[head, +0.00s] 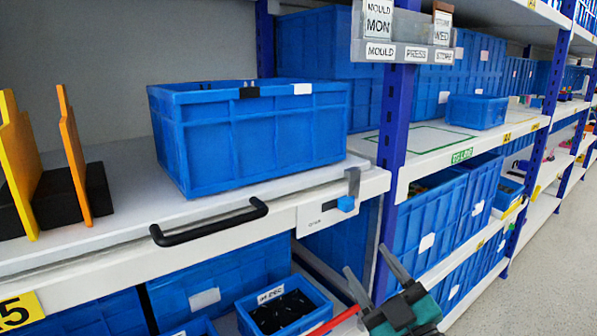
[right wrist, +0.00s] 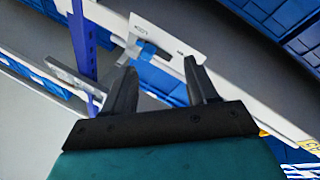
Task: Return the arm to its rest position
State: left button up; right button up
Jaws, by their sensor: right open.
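My right gripper (head: 371,277) is at the bottom of the head view, in front of the shelf front, below and right of the rotary switch. Its two dark fingers are spread apart with nothing between them. The switch has a blue knob (head: 346,203) on a white plate (head: 318,215) at the right end of the upper shelf's edge. In the right wrist view the blue knob (right wrist: 146,50) shows beyond the open fingers (right wrist: 163,82), apart from them. My left gripper is not in view.
A large blue crate (head: 250,140) stands on the white shelf above a black handle (head: 210,222). A blue post (head: 395,120) rises right of the switch. A small blue bin (head: 284,306) sits below. The grey floor (head: 540,275) at right is clear.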

jog(key=s+d+f+m+g+h, duration=0.1)
jog(key=s+f+m+g+h, duration=0.15)
jog(key=s+f, duration=0.5)
jog(key=s+d+f+m+g+h, duration=0.1)
jog(key=s+f+m+g, duration=0.25)
jog(key=f, duration=0.75)
jog(key=s+d+f+m+g+h, duration=0.25)
jog(key=s+f, duration=0.35)
jog(key=f, duration=0.3)
pick_arm(q)
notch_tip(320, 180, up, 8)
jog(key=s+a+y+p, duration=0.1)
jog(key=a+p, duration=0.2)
jog(key=p, duration=0.9)
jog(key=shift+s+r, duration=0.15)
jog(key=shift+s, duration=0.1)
pick_arm(e)
notch_tip(320, 180, up, 9)
jog(key=d, duration=0.1)
jog(key=shift+s+d+g, duration=0.35)
jog(key=shift+s+d, duration=0.05)
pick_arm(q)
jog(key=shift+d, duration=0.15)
pick_arm(e)
jog(key=shift+r, duration=0.15)
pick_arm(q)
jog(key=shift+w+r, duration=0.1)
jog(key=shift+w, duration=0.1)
